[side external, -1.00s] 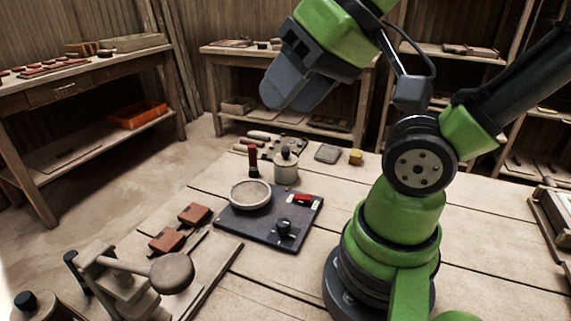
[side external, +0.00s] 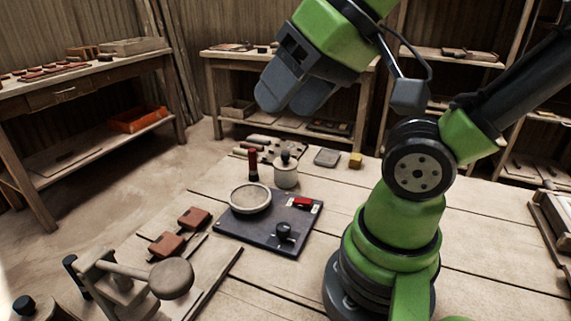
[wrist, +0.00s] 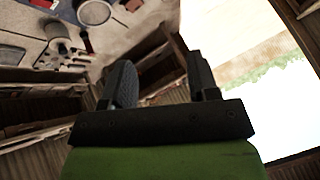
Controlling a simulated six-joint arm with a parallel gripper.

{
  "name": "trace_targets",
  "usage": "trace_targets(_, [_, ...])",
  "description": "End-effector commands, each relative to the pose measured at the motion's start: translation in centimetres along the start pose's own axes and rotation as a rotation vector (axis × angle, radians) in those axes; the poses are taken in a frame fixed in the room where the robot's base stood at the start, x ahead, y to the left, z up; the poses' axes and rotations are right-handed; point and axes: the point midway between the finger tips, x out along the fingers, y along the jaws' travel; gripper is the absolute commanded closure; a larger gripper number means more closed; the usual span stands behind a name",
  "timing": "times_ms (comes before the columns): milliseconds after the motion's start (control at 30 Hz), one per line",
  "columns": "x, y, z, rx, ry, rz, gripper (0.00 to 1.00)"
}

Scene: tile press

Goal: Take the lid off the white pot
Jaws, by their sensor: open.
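The white pot (side external: 286,177) stands upright on the table, just behind the dark board. Its lid (side external: 286,161), with a dark knob on top, sits on the pot. My gripper (side external: 287,100) is high in the air above and behind the pot, well clear of it, tilted down to the left. In the wrist view my gripper (wrist: 163,80) shows two spread fingers with nothing between them.
A dark board (side external: 262,236) carries a round pale dish (side external: 250,198), a red switch and a black knob. A red-handled tool (side external: 253,165) stands close left of the pot. A press with a lever (side external: 125,265) is front left.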

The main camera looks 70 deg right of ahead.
Motion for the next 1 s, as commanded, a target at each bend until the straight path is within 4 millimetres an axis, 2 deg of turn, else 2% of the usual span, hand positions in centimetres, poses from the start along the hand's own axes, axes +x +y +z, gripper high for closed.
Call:
trace_targets(133, [0.7,0.5,-2.2,0.030,-0.026,0.061,0.46])
trace_targets(267, [2.2,2.2,-6.0,0.082,-0.075,0.159,0.46])
trace_targets(467, [5.8,7.6,-11.4,0.178,-0.174,0.302,0.46])
trace_targets(600, [8.7,13.2,-13.7,0.252,-0.255,0.381,0.46])
trace_targets(700, [10.7,17.6,-14.4,0.305,-0.312,0.425,0.46])
trace_targets(800, [12.4,21.7,-14.2,0.352,-0.364,0.456,0.46])
trace_targets(900, [13.7,24.7,-13.6,0.387,-0.403,0.473,0.46])
trace_targets(1000, [14.4,26.5,-13.1,0.407,-0.426,0.483,0.46])
